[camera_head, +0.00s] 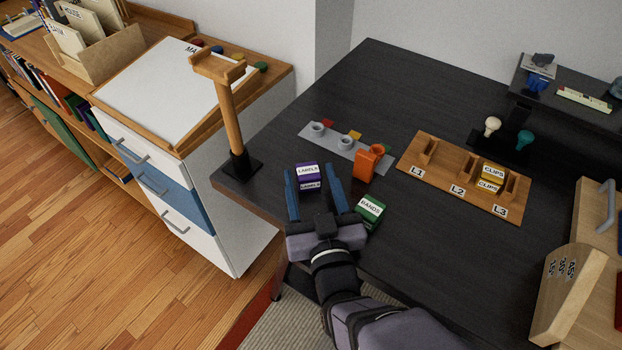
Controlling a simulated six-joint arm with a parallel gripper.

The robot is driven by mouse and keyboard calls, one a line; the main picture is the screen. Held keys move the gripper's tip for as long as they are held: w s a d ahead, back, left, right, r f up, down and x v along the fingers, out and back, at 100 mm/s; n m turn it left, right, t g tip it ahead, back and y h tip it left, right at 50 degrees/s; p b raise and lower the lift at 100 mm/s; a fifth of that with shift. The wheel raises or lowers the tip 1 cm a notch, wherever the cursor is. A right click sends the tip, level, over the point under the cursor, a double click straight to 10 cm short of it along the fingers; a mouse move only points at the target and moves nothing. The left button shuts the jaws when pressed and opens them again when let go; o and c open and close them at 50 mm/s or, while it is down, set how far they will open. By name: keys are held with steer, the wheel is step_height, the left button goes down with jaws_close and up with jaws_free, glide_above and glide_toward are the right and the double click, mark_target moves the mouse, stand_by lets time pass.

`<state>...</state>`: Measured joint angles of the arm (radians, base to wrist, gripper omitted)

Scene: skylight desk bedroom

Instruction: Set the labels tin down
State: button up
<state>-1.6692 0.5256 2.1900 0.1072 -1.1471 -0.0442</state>
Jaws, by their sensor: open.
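The labels tin (308,177) is a small purple box with white labels reading LABELS. It sits at the left part of the dark desk (320,110), near its front edge. My gripper (313,188) is open, with its two blue fingers pointing away from me on either side of the tin. A small gap shows between the tin and the fingers, though the exact contact is hard to tell. The tin appears to rest on the desk top.
A green BANDS tin (370,210) stands just right of my gripper. A wooden post (230,115) stands at left.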

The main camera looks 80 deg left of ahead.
steer(key=shift+r, duration=0.2)
steer(key=shift+d+b, duration=0.85)
steer(key=shift+d, duration=2.95)
